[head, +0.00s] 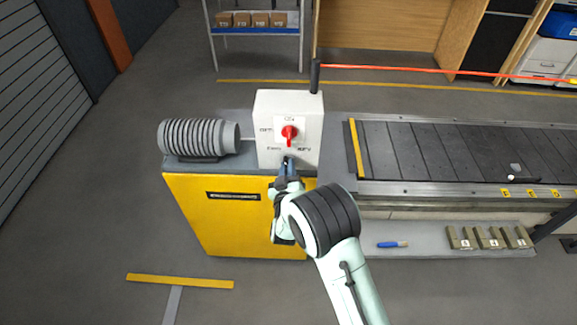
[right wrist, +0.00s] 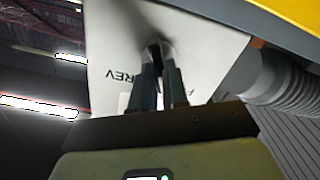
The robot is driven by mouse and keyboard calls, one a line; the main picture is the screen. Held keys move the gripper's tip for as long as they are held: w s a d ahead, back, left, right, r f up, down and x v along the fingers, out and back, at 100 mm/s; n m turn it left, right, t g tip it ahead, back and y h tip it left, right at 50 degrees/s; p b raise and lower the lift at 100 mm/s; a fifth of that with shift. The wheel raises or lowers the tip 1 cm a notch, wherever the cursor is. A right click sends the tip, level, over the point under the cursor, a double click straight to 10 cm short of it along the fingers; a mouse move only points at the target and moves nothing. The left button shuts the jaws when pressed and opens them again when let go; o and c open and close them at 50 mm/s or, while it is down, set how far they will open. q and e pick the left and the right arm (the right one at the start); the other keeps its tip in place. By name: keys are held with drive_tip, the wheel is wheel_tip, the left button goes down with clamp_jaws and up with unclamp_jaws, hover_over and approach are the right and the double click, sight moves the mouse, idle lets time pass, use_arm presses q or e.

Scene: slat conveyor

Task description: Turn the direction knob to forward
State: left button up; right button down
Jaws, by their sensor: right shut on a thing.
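The white control box (head: 302,106) stands on the yellow cabinet (head: 232,228). A red switch (head: 289,132) is on its front face, with its handle pointing down. Below it are small labels; the one at the lower right reads REV, which also shows in the right wrist view. My right gripper (head: 287,163) is at the lower front of the box, below the red switch. It is shut on the small dark direction knob (right wrist: 156,46), which the fingers almost fully hide. I cannot tell which way the knob points. My left gripper is not in view.
A grey ribbed motor (head: 200,137) lies left of the box. The slat conveyor (head: 435,150) runs off to the right. A dark post (head: 315,77) with a red line stands behind the box. A blue-handled tool (head: 392,244) and small blocks lie on the lower shelf.

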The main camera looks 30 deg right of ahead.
drive_tip(key=shift+n+p, duration=0.4)
drive_tip(key=shift+n, duration=0.8)
drive_tip(key=shift+f+n, duration=0.1)
drive_tip(key=shift+n, duration=0.2)
drive_tip(key=c, duration=1.1)
unclamp_jaws()
drive_tip(key=shift+c, duration=0.2)
drive_tip(key=shift+a, duration=0.1)
drive_tip(key=v, duration=1.3)
drive_tip(key=shift+s+b, duration=0.15)
drive_tip(key=shift+b, duration=0.3)
drive_tip(key=shift+a, duration=0.1)
